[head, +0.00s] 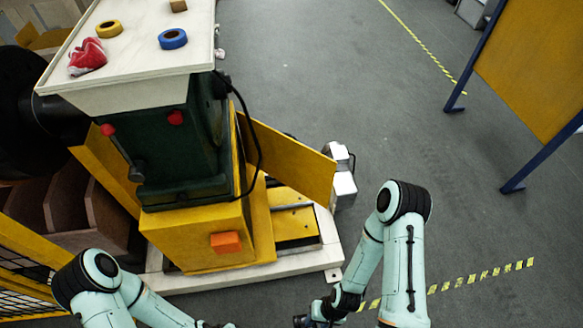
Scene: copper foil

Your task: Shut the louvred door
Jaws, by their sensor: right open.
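A yellow panel (288,160) stands out to the right from the dark green and yellow machine (178,155); it looks like the door, swung open. Its louvres cannot be made out from this angle. A second yellow panel (105,165) sticks out on the machine's left side. My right gripper (303,321) is at the bottom edge, in front of the machine's base, below and apart from the right panel; it is open and partly cut off. Only a small part of my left gripper (215,324) shows at the bottom edge, away from both panels.
A white top (130,62) on the machine carries a blue tape roll (172,39), a yellow roll (109,29) and a red cloth (88,56). A silver box (343,188) stands by the right panel's end. Open floor lies to the right, before a yellow board (535,65).

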